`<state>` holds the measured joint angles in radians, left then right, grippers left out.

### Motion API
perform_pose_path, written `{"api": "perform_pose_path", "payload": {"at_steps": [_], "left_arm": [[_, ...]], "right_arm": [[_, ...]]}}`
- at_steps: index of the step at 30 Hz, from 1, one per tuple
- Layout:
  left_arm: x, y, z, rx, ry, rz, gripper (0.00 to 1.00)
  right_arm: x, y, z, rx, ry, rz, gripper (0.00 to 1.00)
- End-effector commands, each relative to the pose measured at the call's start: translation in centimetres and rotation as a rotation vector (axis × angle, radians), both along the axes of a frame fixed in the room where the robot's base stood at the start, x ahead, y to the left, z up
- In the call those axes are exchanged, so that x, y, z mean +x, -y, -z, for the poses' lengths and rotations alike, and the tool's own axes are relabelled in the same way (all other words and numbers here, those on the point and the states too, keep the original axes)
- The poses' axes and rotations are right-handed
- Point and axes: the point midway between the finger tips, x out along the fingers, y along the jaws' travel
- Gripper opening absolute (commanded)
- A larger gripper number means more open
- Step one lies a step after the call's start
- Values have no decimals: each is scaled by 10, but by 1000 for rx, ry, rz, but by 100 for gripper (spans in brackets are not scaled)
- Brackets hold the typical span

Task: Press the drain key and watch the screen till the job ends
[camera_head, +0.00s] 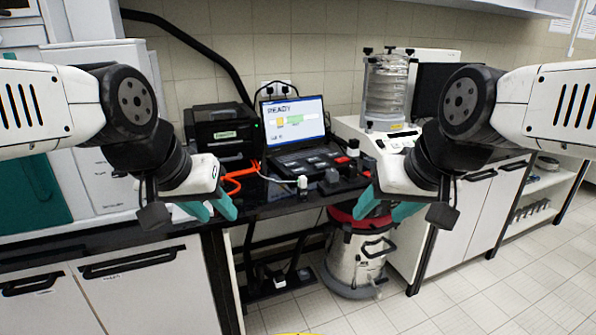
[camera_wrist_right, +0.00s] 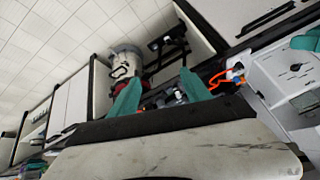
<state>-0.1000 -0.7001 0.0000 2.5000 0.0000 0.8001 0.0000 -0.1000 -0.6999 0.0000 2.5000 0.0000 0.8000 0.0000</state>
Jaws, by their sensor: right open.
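My left gripper (camera_head: 212,208) is open and empty at the bench's front edge, left of the boxes. My right gripper (camera_head: 385,208) is open and empty, in front and right of the boxes. Its teal fingers show spread in the right wrist view (camera_wrist_right: 160,78).
A sieve shaker (camera_head: 386,88) stands behind on the right. A black printer (camera_head: 222,130) is left of the laptop, with an orange cable (camera_head: 240,178) before it. A steel vacuum (camera_head: 358,255) with a red band stands on the floor below. Open floor lies right.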

Motion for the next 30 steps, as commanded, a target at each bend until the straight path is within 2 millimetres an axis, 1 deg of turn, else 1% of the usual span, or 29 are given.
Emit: {"api": "perform_pose_path", "payload": {"at_steps": [1, 5, 6, 8, 30], "left_arm": [[0, 0, 0, 0, 0, 0, 36], [0, 0, 0, 0, 0, 0, 36], [0, 0, 0, 0, 0, 0, 36], [0, 0, 0, 0, 0, 0, 36], [0, 0, 0, 0, 0, 0, 36]], "right_arm": [[0, 0, 0, 0, 0, 0, 44], [0, 0, 0, 0, 0, 0, 19], [0, 0, 0, 0, 0, 0, 11], [0, 0, 0, 0, 0, 0, 0], [0, 0, 0, 0, 0, 0, 0]]}}
